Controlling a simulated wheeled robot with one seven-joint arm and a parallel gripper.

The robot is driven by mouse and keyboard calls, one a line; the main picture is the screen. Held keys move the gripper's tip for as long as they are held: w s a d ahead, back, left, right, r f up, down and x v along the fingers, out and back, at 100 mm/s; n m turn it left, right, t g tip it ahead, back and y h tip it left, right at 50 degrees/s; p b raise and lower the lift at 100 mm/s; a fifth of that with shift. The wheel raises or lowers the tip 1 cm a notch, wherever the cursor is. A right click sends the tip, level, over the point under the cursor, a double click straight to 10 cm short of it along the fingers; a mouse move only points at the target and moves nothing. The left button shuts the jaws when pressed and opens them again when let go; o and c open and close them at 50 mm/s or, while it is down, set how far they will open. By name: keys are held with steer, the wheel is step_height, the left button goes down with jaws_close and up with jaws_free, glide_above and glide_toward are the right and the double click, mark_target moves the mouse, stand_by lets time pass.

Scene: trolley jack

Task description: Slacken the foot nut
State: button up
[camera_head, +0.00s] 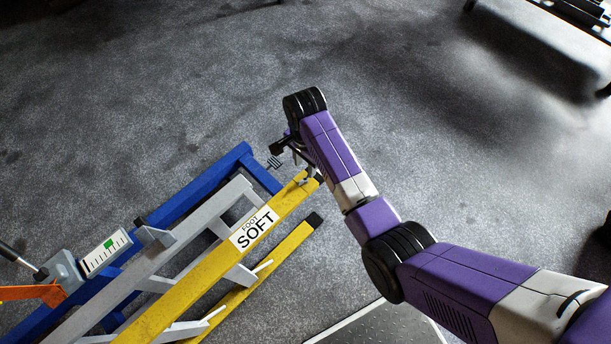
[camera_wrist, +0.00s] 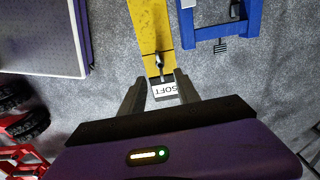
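My gripper (camera_wrist: 160,88) is open, with nothing visibly clamped. In the head view my gripper (camera_head: 293,152) is above the beam's far end, partly hidden by my wrist.
A blue frame (camera_head: 175,204) and grey bars (camera_head: 150,262) lie left of the yellow beam. A small ridged pedal (camera_wrist: 220,46) sticks out of the blue frame. A gauge with a green mark (camera_head: 105,251) is at lower left. A dark plate (camera_head: 380,325) lies on the floor.

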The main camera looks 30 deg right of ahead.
mark_target(305, 179)
steer(key=shift+f+b, duration=0.5)
steer(key=shift+f, duration=3.4)
steer(key=shift+c, duration=0.5)
